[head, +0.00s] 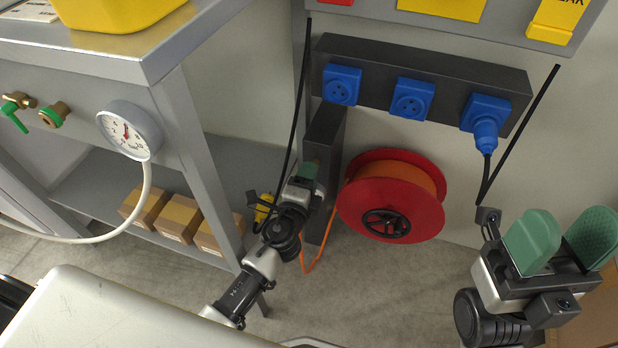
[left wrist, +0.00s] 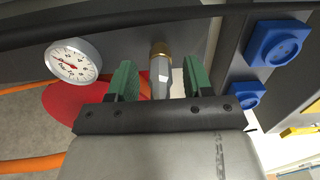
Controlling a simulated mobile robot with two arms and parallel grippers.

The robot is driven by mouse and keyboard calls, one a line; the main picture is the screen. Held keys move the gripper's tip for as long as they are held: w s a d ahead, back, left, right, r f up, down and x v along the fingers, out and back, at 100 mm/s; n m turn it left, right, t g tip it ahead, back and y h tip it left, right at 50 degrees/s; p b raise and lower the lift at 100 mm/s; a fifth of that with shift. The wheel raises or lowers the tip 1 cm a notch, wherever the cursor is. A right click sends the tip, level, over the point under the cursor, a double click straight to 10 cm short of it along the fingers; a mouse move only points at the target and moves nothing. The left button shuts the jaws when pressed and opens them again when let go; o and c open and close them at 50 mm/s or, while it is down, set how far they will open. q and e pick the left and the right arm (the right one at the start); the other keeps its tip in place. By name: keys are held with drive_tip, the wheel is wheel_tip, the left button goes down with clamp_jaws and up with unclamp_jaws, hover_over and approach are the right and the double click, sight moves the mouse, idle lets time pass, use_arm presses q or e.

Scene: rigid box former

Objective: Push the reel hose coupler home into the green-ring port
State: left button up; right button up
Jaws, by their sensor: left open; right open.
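The green-ring port (head: 54,114) is a brass fitting with a green ring on the bench front, at the left of the head view. My left gripper (head: 309,169) is far to its right, beside the dark post near the hose reel. In the left wrist view its green fingers stand open on both sides of a silver fitting with a brass collar (left wrist: 161,74), seemingly the hose coupler. Gaps show beside the fitting, and its far end meets a dark surface. The coupler is hidden in the head view. My right gripper (head: 560,243) is open and empty at the lower right.
The red reel (head: 390,208) with orange hose hangs on the wall. A pressure gauge (head: 130,130) with a white hose and a green-handled valve (head: 15,113) flank the port. Blue sockets (head: 411,99) sit above the reel. Cardboard boxes (head: 180,217) stand on the bench shelf.

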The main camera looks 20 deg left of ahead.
use_arm(q)
clamp_jaws()
drive_tip(key=shift+s, duration=0.15)
drive_tip(key=shift+s+a+b, duration=0.15)
drive_tip(key=shift+s+b, duration=0.2)
drive_tip(key=shift+s, duration=2.5)
